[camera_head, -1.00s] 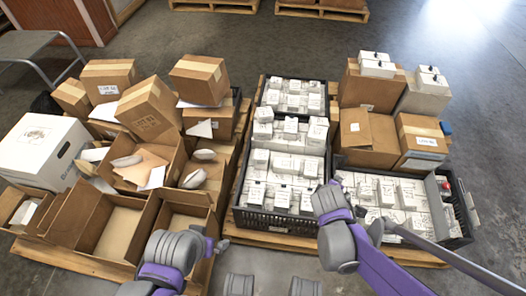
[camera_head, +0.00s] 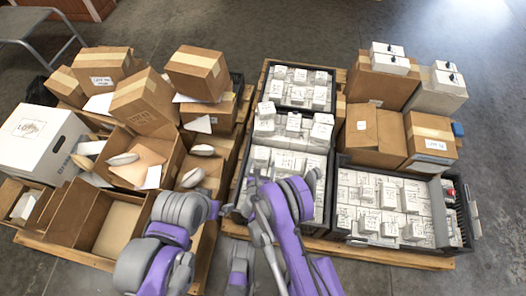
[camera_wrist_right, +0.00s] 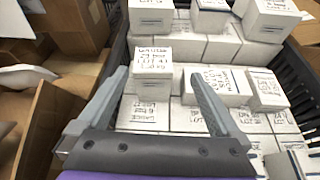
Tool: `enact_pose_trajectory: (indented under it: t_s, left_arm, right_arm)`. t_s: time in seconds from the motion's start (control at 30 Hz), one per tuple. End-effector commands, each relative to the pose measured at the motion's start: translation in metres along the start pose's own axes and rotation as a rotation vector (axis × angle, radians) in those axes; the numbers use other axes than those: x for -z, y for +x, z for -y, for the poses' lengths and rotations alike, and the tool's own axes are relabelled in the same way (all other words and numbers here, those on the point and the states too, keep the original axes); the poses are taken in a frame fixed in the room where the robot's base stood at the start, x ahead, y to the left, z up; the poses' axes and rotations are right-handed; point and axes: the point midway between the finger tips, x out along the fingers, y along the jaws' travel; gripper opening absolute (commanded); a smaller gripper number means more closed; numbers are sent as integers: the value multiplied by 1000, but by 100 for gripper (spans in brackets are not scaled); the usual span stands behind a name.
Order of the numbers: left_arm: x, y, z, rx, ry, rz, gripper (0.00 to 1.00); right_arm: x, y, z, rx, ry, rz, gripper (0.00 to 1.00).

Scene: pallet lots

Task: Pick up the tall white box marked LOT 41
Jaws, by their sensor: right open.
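In the right wrist view a tall white box marked LOT 41 (camera_wrist_right: 153,70) stands among other white boxes, its top higher than those just in front. My right gripper (camera_wrist_right: 157,84) is open, with one finger on either side of this box in the picture; whether they touch it I cannot tell. In the head view my right gripper (camera_head: 282,182) is over the middle black crate (camera_head: 325,205) and hides part of its boxes, so I cannot single out LOT 41 there. My left arm shows at the lower left of the head view; its fingers are not clear.
Other white boxes (camera_wrist_right: 265,88) stand close around it. The crate's black wall (camera_wrist_right: 291,70) rises at right. Open cartons (camera_head: 115,228) lie left of the crates. Another black crate of white boxes (camera_head: 375,205) and brown cartons (camera_head: 375,135) stand at right.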

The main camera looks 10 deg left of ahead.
Motion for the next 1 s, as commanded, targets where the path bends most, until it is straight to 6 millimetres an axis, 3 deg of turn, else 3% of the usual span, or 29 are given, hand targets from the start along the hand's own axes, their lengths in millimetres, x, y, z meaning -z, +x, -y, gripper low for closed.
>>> enact_pose_trajectory:
  t_s: [0.17,0.4,0.67,1.0]
  left_arm:
    - [0,-1,0,0,0,0,100]
    - [-2,6,0,0,0,2,100]
    - [-2,9,0,0,0,3,100]
    - [-4,18,0,0,0,5,100]
  right_arm:
    - [15,-1,-9,-20,-79,19,100]
    - [16,35,-9,-20,-84,20,100]
    - [15,57,-10,-20,-81,20,100]
    - [14,102,-10,-20,-81,19,100]
